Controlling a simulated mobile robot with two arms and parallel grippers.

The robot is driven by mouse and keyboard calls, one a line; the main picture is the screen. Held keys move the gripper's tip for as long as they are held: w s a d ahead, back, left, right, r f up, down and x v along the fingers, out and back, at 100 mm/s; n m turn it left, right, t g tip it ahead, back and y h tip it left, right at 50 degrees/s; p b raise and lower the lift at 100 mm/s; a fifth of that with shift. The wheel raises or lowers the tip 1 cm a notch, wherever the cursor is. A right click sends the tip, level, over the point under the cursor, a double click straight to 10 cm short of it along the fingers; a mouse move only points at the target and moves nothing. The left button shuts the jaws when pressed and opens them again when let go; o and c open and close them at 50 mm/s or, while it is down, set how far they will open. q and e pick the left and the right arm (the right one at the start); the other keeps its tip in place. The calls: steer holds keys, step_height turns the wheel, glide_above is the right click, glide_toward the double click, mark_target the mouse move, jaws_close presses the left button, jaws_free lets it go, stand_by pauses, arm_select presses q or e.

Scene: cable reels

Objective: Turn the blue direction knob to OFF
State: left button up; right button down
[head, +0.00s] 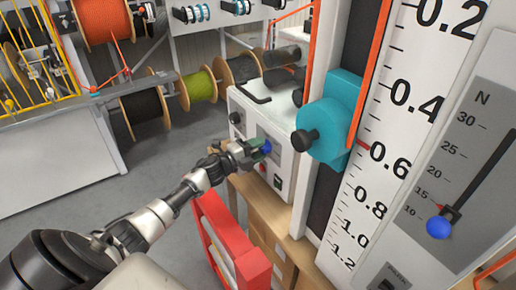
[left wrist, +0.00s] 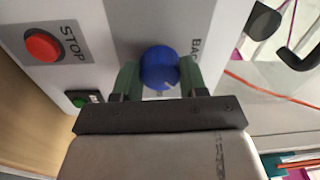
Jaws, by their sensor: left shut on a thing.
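The blue direction knob (left wrist: 160,67) is on the grey panel of a white control box (head: 283,185). In the left wrist view it sits between the two green fingers of my left gripper (left wrist: 160,82), which are shut on it. A pale mark shows on the knob's face, and part of a label reading "BA" is beside it; the rest of the label is hidden. An OFF mark cannot be seen. My right gripper is not in view.
A red STOP button (left wrist: 43,46) and a green button (left wrist: 82,98) are on the same box. A teal clamp with a black knob (head: 304,140) and a numbered scale (head: 385,130) stand to the right. A red frame (head: 232,247) is below my arm. Cable reels (head: 198,90) stand behind.

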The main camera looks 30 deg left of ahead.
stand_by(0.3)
arm_select(q)
steer(key=o, duration=0.9)
steer(key=shift+b+v, duration=1.25)
steer(key=shift+v, duration=4.2)
